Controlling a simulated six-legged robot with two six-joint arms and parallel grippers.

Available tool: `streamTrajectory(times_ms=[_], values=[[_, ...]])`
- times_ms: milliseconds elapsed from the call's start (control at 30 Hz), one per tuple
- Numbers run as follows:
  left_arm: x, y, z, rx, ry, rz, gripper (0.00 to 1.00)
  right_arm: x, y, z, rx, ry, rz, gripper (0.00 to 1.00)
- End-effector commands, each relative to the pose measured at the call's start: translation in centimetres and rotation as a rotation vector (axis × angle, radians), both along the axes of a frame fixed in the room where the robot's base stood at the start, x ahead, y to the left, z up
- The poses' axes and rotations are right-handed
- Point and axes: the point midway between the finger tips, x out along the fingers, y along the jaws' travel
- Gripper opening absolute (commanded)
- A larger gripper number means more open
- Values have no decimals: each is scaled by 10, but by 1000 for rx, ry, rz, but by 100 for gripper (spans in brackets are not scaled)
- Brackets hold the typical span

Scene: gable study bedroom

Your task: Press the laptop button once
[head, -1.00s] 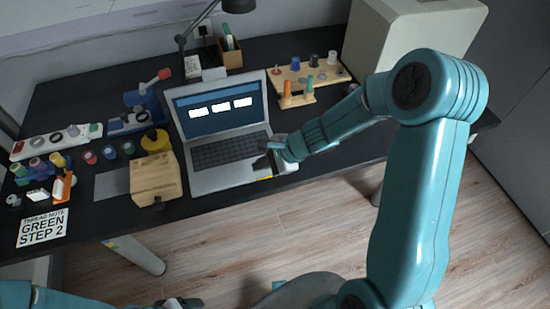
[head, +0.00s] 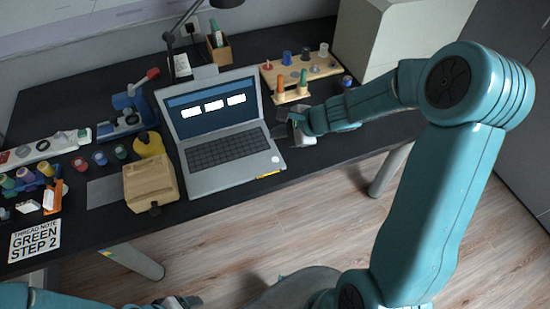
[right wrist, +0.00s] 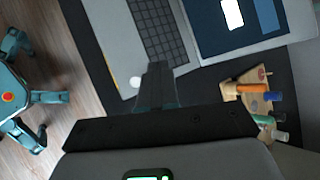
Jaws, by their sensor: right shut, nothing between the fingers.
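The open grey laptop (head: 203,184) stands on the black desk, its lit screen (head: 212,122) showing several white boxes. A round pale button (head: 276,159) lies at the right front of its keyboard deck. It also shows in the right wrist view (right wrist: 135,82), just left of the fingertips. My right gripper (head: 282,130) is shut and empty, near the laptop's right edge and behind the button in the head view. In the right wrist view the closed fingers (right wrist: 157,72) point toward the laptop. My left gripper (head: 183,302) shows partly at the bottom edge, away from the desk.
A wooden peg rack (head: 325,70) stands right of the laptop. A wooden block (head: 150,182), a yellow round item (head: 149,146) and coloured spools (head: 80,164) are on the left. A note card (head: 34,240) reads "GREEN STEP 2". A white box (head: 385,40) stands at the back right.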

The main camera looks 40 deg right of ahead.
Motion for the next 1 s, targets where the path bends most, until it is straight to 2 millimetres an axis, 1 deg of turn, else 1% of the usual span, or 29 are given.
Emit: streamTrajectory(times_ms=[167,267,533,600,767,1000], values=[[0,0,-13,0,0,0,70,1,1,-15,1,0,-1,0],[0,0,-24,0,0,0,70,2,1,-28,1,0,-1,0],[0,0,-57,0,0,0,70,2,1,-69,1,1,-3,0],[0,0,-68,0,0,0,70,2,1,-78,0,0,-2,0],[0,0,-78,0,0,0,70,2,1,-87,-2,-1,0,0],[0,0,-78,0,0,0,70,2,1,-86,0,-1,-1,0]])
